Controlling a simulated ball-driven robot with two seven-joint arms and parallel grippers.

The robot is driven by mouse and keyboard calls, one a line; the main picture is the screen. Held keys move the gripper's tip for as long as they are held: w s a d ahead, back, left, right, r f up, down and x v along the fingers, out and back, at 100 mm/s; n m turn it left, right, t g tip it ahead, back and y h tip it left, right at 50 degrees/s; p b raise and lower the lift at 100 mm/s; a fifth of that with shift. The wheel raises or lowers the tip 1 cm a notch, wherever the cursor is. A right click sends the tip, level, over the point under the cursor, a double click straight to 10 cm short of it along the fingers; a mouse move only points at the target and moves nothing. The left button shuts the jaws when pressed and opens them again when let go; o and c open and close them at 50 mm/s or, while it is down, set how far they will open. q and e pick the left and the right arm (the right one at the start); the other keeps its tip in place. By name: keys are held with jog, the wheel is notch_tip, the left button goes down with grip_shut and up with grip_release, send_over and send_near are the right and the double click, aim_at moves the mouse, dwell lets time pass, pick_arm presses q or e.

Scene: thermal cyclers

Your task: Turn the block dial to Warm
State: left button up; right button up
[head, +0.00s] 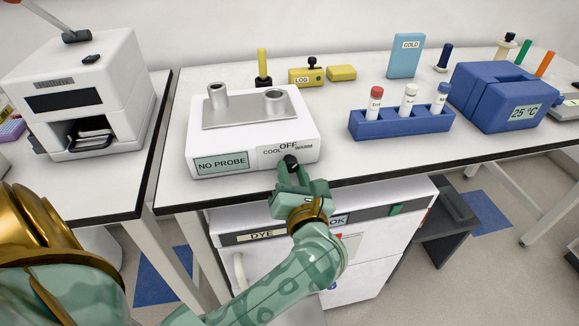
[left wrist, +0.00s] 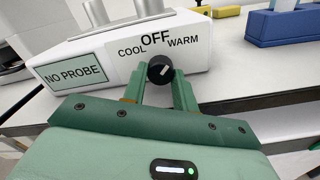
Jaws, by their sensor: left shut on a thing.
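The white block heater (head: 250,130) stands at the front of the bench, with a NO PROBE display and a dial marked COOL, OFF and WARM. Its black dial (head: 290,160) is on the front face below the labels and shows larger in the left wrist view (left wrist: 160,69). A small white mark on the dial seems to slant up and right, toward the WARM side; its exact setting is hard to tell. My left gripper (head: 290,170) is shut on the dial, with one green finger on each side. My right gripper is not in view.
A blue rack (head: 400,124) with capped tubes stands right of the heater, and a blue box (head: 500,97) beyond it. A white machine (head: 78,95) is on the left bench. A white cabinet (head: 375,225) is under the bench edge, below my left gripper.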

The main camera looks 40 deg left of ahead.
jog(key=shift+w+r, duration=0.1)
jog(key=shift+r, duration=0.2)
pick_arm(q)
jog(key=o, duration=1)
jog(key=shift+c, duration=0.2)
